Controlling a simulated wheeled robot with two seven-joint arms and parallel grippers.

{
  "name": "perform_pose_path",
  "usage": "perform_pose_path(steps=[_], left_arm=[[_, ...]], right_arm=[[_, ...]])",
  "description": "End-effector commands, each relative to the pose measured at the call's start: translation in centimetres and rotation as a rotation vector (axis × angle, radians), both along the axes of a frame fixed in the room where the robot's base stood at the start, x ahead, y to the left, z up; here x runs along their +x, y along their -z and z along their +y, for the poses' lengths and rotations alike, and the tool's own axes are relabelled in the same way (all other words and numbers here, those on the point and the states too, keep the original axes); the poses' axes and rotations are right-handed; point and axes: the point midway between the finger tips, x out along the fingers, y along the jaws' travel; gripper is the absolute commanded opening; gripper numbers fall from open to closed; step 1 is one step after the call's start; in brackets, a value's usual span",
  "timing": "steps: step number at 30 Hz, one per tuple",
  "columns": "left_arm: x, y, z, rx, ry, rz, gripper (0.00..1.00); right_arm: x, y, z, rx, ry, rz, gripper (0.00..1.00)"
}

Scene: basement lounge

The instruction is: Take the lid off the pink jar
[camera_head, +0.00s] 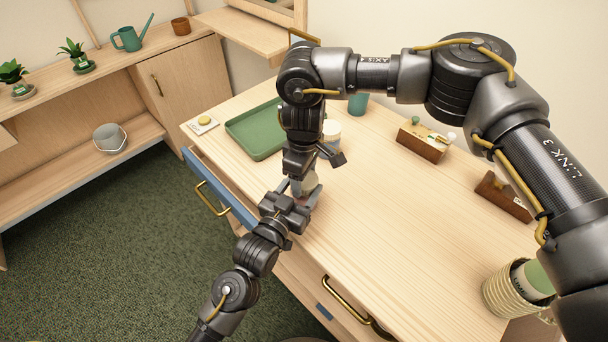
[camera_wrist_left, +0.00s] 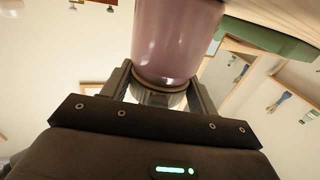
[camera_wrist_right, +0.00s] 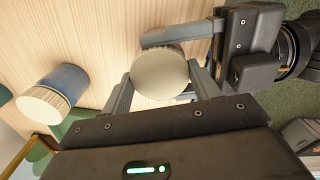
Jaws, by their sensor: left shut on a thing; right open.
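The pink jar (camera_wrist_left: 178,40) stands near the table's front edge, mostly hidden by my grippers in the head view. Its round cream lid (camera_wrist_right: 160,72) is on it, seen from above in the right wrist view. My left gripper (camera_head: 293,196) reaches in from the front and is shut on the jar; its fingers (camera_wrist_left: 163,92) lie on both sides of it. My right gripper (camera_head: 315,165) points down from above. It is open, with its fingers (camera_wrist_right: 155,92) on either side of the lid; I cannot tell whether they touch it.
A blue jar (camera_wrist_right: 62,84) with a cream lid stands close behind. A green tray (camera_head: 238,127) lies at the back left. Wooden boxes (camera_head: 422,146) and a striped basket (camera_head: 505,296) stand to the right.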

Motion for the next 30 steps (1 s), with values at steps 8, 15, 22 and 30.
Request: perform_pose_path(steps=[8, 15, 22, 30], left_arm=[[0.1, 0.1, 0.2, 0.001, -0.004, 0.002, 0.0], [0.0, 0.1, 0.1, 0.0, -0.001, 0.001, 0.0], [0.0, 0.1, 0.0, 0.0, 0.0, 0.001, 0.0], [0.0, 0.1, 0.0, 0.0, 0.0, 0.001, 0.0]], right_arm=[[0.0, 0.0, -0.1, -0.004, 0.001, -0.001, 0.83], [0.0, -0.2, -0.1, -0.003, 0.0, -0.001, 0.83], [0.0, -2.6, 0.0, 0.0, -0.001, -0.001, 0.83], [0.0, -4.6, -0.1, -0.001, 0.002, 0.0, 0.79]])
